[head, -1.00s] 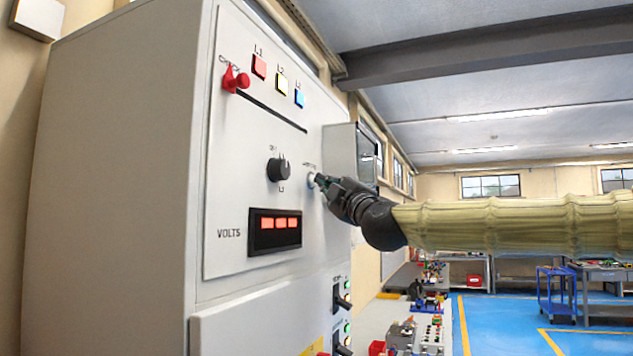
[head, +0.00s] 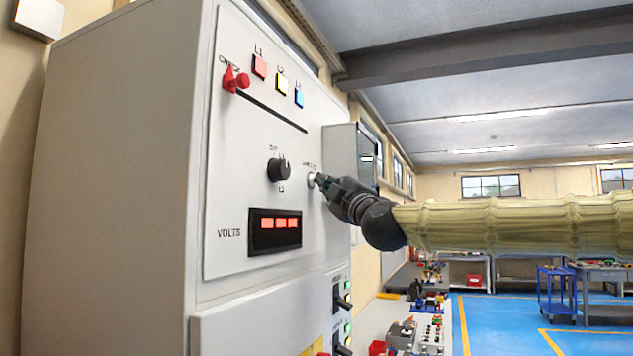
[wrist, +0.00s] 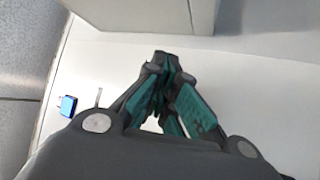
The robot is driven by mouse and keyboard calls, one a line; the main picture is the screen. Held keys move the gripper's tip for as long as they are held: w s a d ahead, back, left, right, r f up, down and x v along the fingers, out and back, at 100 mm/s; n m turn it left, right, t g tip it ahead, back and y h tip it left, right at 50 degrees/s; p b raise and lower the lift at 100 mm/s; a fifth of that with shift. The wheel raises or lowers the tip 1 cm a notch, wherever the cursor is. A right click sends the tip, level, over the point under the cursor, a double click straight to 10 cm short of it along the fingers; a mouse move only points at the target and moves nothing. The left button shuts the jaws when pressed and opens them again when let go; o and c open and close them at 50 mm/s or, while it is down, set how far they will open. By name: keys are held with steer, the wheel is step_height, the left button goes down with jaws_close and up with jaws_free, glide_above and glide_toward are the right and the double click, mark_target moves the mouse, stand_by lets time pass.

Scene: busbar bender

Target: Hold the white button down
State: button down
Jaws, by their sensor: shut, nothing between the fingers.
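The white button (head: 311,180) is on the right part of the grey cabinet's front panel, beside the black knob. My gripper (head: 318,180) is shut with nothing between its fingers, and its tip is at the button, seeming to touch it. The tip covers part of the button, so I cannot tell how far it is pressed in. In the wrist view my gripper's closed fingers (wrist: 165,75) point at the pale panel, and the button is hidden behind them.
A grey box (head: 350,155) juts out just behind my gripper. A cluttered bench (head: 400,318) stands below right.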

steer(key=shift+d, duration=0.1)
steer(key=shift+s+d+b, duration=0.3)
steer(key=shift+d+b, duration=0.05)
steer(key=shift+d, duration=0.35)
steer(key=d, duration=0.1)
steer(key=s+d+b, duration=0.1)
steer(key=d, duration=0.2)
steer(key=shift+s+d+b, duration=0.25)
steer(key=shift+d+b, duration=0.1)
steer(key=shift+d, duration=0.05)
steer(key=shift+d+f, duration=0.1)
stand_by(0.9)
